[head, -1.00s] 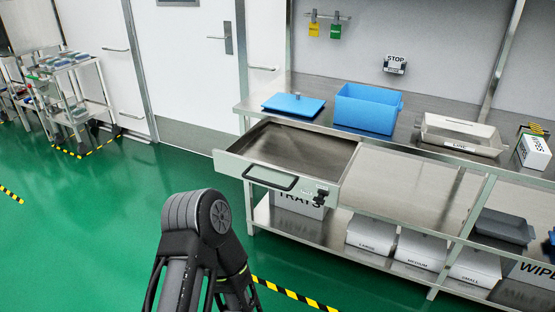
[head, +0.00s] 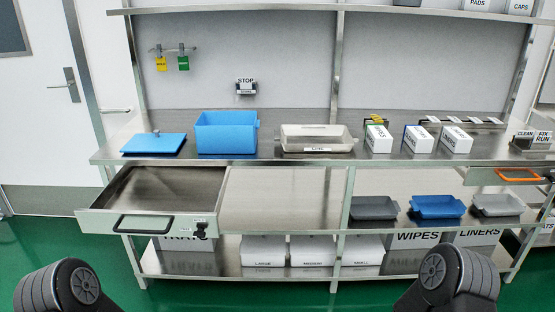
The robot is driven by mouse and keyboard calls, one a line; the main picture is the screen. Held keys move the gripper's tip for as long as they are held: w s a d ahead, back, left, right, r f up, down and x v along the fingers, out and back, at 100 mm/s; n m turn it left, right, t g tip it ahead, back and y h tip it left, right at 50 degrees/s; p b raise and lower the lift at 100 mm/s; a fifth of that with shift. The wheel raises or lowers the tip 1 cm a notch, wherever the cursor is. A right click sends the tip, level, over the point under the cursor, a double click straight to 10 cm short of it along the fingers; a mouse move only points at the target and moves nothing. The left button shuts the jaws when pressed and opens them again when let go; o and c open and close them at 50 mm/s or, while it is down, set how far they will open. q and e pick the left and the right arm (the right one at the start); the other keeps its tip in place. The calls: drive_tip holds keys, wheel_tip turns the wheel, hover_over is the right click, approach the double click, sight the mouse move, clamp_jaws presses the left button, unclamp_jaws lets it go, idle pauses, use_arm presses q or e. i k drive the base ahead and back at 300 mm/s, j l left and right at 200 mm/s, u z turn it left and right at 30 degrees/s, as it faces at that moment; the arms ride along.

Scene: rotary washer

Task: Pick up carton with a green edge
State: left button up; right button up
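Three small white cartons stand in a row on the bench top, right of centre. The left carton (head: 379,139) shows green and yellow at its top back edge; I cannot tell whether the green is part of it. The middle carton (head: 418,140) has a blue side edge. On the right carton (head: 456,140) I cannot make out an edge colour. Black parts of both my arms show at the bottom corners. Neither gripper is in view.
A grey bin (head: 318,139), an open blue box (head: 226,134) and a blue lid (head: 154,144) sit left of the cartons. A drawer (head: 164,187) stands open at the left. Trays (head: 437,207) lie on the shelf below. Green floor lies in front.

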sight(379, 140)
drive_tip(key=i+l+z, duration=0.4)
drive_tip(key=i+l, duration=0.55)
drive_tip(key=l, duration=0.3)
drive_tip(key=i+l+z, duration=0.35)
drive_tip(key=i+l, duration=0.65)
drive_tip(key=i, duration=0.15)
